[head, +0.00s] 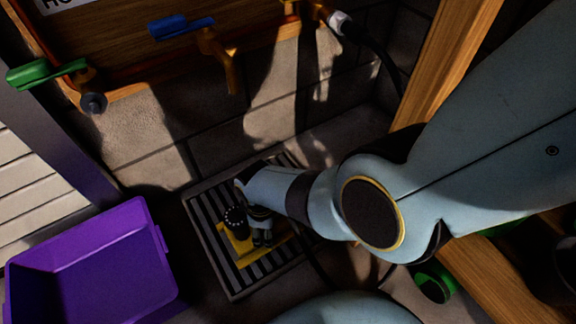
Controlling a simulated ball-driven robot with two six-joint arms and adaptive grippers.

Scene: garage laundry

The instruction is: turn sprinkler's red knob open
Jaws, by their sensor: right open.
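I cannot make out a red knob in the head view. Copper pipework runs along the wooden board, with a green-handled tap (47,73) at the left and a blue-handled tap (182,27) right of it. Another brass fitting (318,9) at the top edge joins a dark hose; its upper part is cut off. My right gripper (262,238) points down over the floor grate, well below the taps. It is open, small and shadowed. A yellow item with a dark round top (236,218) is beside it; contact is unclear. My left gripper is not in view.
A purple bin (146,240) stands on the floor at the lower left, beside the striped grate (222,268). A wooden post (430,70) rises at the right, near my right arm. The block wall (150,130) below the taps is clear.

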